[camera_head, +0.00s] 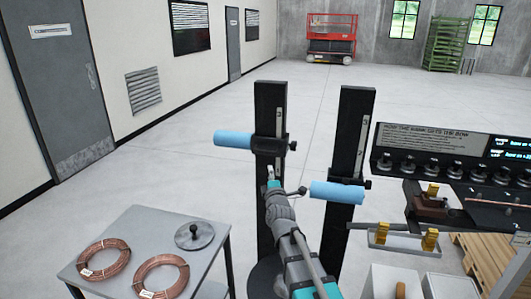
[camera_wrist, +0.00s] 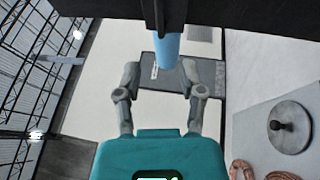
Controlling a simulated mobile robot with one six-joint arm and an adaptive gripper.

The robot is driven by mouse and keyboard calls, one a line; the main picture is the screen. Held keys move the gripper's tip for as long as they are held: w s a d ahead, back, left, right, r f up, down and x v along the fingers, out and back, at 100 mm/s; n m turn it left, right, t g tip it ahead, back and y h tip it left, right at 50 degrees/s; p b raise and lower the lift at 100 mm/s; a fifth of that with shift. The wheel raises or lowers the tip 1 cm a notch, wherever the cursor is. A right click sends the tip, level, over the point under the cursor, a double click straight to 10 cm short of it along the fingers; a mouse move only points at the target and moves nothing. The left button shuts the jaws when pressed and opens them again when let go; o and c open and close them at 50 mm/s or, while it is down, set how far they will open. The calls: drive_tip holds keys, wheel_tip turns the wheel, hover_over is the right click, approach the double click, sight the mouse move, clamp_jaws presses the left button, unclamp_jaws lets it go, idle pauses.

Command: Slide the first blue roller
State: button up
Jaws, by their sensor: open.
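Two light blue rollers stick out to the left from two black upright posts. The left roller (camera_head: 234,139) is higher in the picture, on the left post (camera_head: 270,100). The right roller (camera_head: 337,193) is on the right post (camera_head: 357,110). My gripper (camera_head: 273,184) is in front of the left post, just below its clamp; its fingertips are hard to make out there. In the wrist view my gripper (camera_wrist: 162,76) is open and empty. A blue roller (camera_wrist: 168,52) hangs beyond and between the spread fingers, with no visible contact. Its upper end is hidden by dark parts.
A grey table (camera_head: 130,225) at lower left holds copper coils (camera_head: 104,259) and a round disc with a knob (camera_head: 194,236), also in the wrist view (camera_wrist: 290,127). A dark control panel (camera_head: 450,155) stands at right.

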sight(266, 151)
drive_tip(key=shift+w, duration=0.1)
drive_tip(key=p+x, duration=0.2)
drive_tip(key=x, duration=1.1)
drive_tip(key=shift+w, duration=0.35)
drive_tip(key=shift+c, duration=0.2)
clamp_jaws()
